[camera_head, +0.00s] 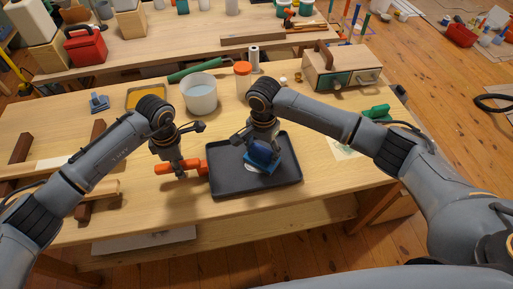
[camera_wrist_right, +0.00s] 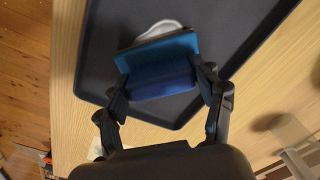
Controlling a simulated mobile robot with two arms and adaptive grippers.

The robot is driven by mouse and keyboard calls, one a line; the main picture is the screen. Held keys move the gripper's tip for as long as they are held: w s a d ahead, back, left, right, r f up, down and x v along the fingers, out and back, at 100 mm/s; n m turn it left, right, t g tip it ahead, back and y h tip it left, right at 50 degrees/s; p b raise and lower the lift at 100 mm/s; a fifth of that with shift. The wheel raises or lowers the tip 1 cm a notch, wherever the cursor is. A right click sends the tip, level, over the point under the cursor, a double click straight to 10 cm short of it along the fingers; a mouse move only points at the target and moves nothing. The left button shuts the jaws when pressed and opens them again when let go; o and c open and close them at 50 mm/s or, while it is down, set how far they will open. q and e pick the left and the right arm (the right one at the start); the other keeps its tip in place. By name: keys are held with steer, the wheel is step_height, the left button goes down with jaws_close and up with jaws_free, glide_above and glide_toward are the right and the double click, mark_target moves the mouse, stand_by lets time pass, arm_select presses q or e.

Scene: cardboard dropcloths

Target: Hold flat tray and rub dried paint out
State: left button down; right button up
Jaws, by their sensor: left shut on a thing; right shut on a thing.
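The flat dark tray (camera_head: 225,180) lies on the wooden workbench; its corner also fills much of the right wrist view (camera_wrist_right: 105,60). My left gripper (camera_head: 179,168) is shut on an orange handle (camera_head: 163,168) that reaches the tray's left edge; I cannot tell whether it is part of the tray. My right gripper (camera_head: 263,152) is shut on a blue scrubbing block (camera_head: 262,158), held low over the tray floor. In the right wrist view the block (camera_wrist_right: 160,75) sits between both fingers. A whitish dried paint patch (camera_wrist_right: 160,29) shows just past the block, partly hidden by it.
A white bucket (camera_head: 200,98) of pale liquid, an orange-lidded jar (camera_head: 243,80) and a green roller (camera_head: 193,70) stand behind the tray. A yellow tray (camera_head: 146,96) is at back left, a wooden toolbox (camera_head: 340,68) at back right. Wooden bars lie at left.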

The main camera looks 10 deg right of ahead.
mark_target(256, 158)
steer(key=shift+d, duration=1)
steer(key=shift+s+a, duration=0.1)
steer(key=shift+a, duration=1.9)
step_height(256, 158, up, 8)
steer(key=shift+d+f, duration=0.1)
steer(key=shift+f, duration=0.05)
